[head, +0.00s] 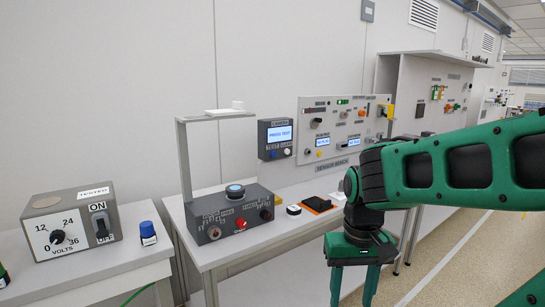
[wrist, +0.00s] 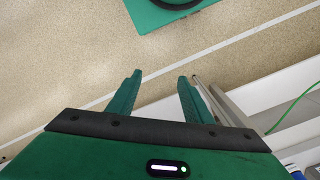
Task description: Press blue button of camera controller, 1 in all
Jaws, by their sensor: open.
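The camera controller (head: 275,138) is a dark box on the wall panel with a lit screen. Its blue button (head: 273,155) is at the lower left of its face, beside a white button (head: 287,152). Nothing covers the blue button in the head view. My gripper (head: 353,287) points down in front of the bench, lower and to the right of the controller and well apart from it. In the wrist view my gripper (wrist: 160,78) has its two fingers spread and empty above the floor. The controller is not in the wrist view.
A grey box (head: 229,213) with knobs stands on the bench under a white stand (head: 183,150). A black-and-orange pad (head: 317,204) lies to its right. A voltage box (head: 75,226) and a blue-capped bottle (head: 147,233) sit on the left table. A panel (head: 342,128) stands right of the controller.

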